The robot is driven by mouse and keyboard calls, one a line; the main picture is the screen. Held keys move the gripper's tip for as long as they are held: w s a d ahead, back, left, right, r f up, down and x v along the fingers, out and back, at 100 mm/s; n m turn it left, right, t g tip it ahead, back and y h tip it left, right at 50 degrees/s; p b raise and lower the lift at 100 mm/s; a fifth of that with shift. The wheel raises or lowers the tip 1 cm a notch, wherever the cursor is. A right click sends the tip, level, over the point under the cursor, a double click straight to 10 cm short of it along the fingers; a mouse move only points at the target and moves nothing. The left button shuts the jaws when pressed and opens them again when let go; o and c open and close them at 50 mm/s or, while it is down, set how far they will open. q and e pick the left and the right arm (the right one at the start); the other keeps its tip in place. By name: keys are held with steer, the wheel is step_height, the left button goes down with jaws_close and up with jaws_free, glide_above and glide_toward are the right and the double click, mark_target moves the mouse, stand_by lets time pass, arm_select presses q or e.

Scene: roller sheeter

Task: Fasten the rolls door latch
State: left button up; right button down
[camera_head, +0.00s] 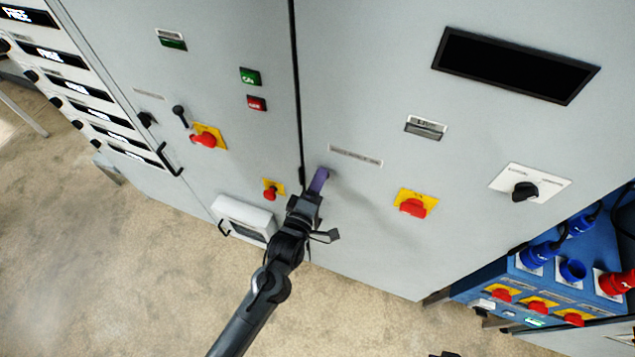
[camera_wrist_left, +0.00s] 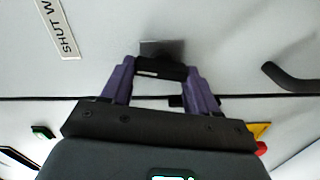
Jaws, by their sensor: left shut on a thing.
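My left gripper (camera_head: 320,180) is at the cabinet front, beside the dark vertical seam between two grey doors. In the left wrist view its two purple fingers (camera_wrist_left: 159,78) are closed on a small black latch piece (camera_wrist_left: 160,68). A dark grey plate (camera_wrist_left: 162,48) shows just beyond that piece, on the door panel carrying the "SHUT W…" label (camera_wrist_left: 58,28). The seam (camera_wrist_left: 40,98) runs across behind the fingers. In the head view the gripper hides most of the latch, so I cannot tell whether it is fastened. My right gripper is not in view.
A curved black handle (camera_wrist_left: 290,78) stands out from the panel near the fingers. A red knob on yellow (camera_head: 272,189) and a white box (camera_head: 245,217) lie left of the gripper. Another red switch (camera_head: 413,204) is to its right. Blue socket boxes (camera_head: 540,275) stand at lower right.

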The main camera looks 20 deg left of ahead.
arm_select(q)
steer(key=shift+n, duration=1.1)
steer(key=o, duration=1.1)
steer(key=shift+c, duration=0.2)
steer(key=s+b, duration=0.1)
steer(key=s, duration=0.9)
steer(key=shift+s, duration=0.4)
steer(key=shift+d, duration=0.1)
